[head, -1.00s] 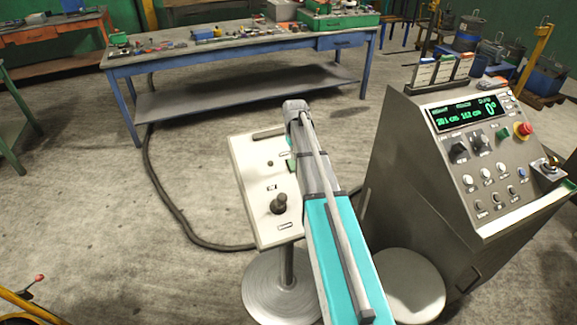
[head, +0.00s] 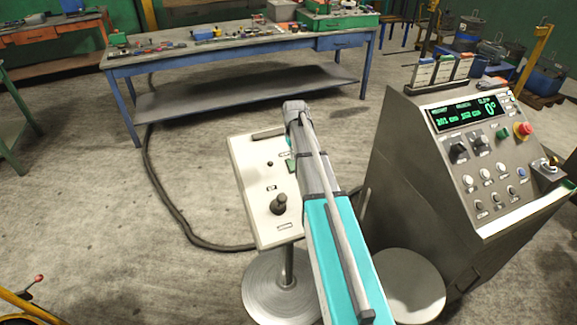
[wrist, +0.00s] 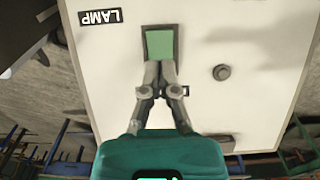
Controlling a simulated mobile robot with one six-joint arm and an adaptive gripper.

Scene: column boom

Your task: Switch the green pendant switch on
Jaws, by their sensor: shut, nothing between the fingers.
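The green switch (wrist: 159,43) is a rocker in a dark frame on a white panel, next to a LAMP label (wrist: 101,17) that reads upside down in the wrist view. My gripper (wrist: 161,66) is shut and empty, with its fingertips at the switch's lower edge in that view. I cannot tell whether they press on it. In the head view the white panel (head: 250,185) stands on a pedestal, and the green switch (head: 292,166) shows beside my arm. My arm hides the gripper's fingers there.
The panel also has a black joystick (head: 279,204) and a small round knob (wrist: 221,72). A grey console (head: 415,190) with a lit display and buttons stands at the right. A blue workbench (head: 235,50) with small parts stands behind. A dark cable (head: 165,195) lies on the floor.

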